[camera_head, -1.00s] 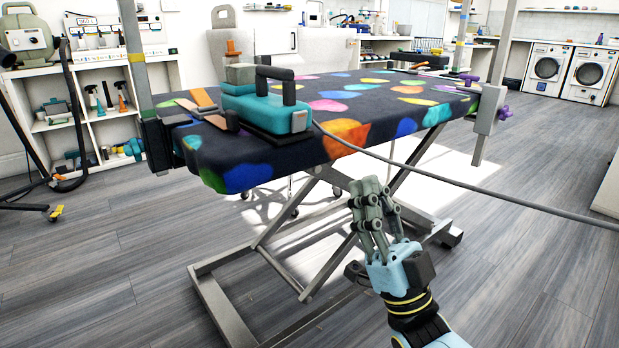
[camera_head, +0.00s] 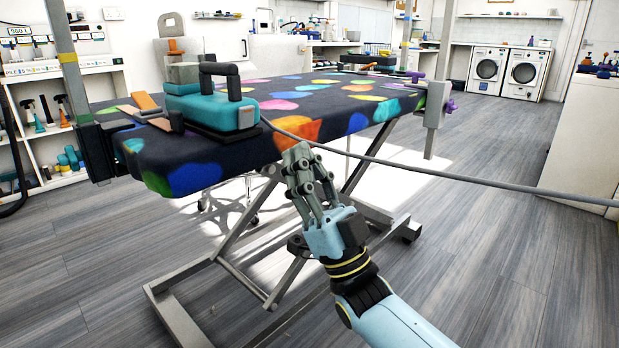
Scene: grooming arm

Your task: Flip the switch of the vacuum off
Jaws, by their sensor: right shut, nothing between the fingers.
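The vacuum (camera_head: 215,108) is a teal box with a black handle on top and a dark base. It stands on the near left part of the table with the colourful spotted cover (camera_head: 262,153). A small grey-brown panel (camera_head: 245,117) sits at its right end, which may be the switch; I cannot tell its position. A grey hose (camera_head: 420,170) runs from that end to the right. My right gripper (camera_head: 297,158) is shut and empty, pointing up in front of the table's near edge, below and right of the vacuum and apart from it. My left gripper is out of view.
Grey posts (camera_head: 438,90) with clamps stand at the table's ends. The table's crossed metal frame (camera_head: 180,318) spreads over the floor behind my right arm. White shelves (camera_head: 75,150) stand at left. Open floor (camera_head: 500,265) lies to the right.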

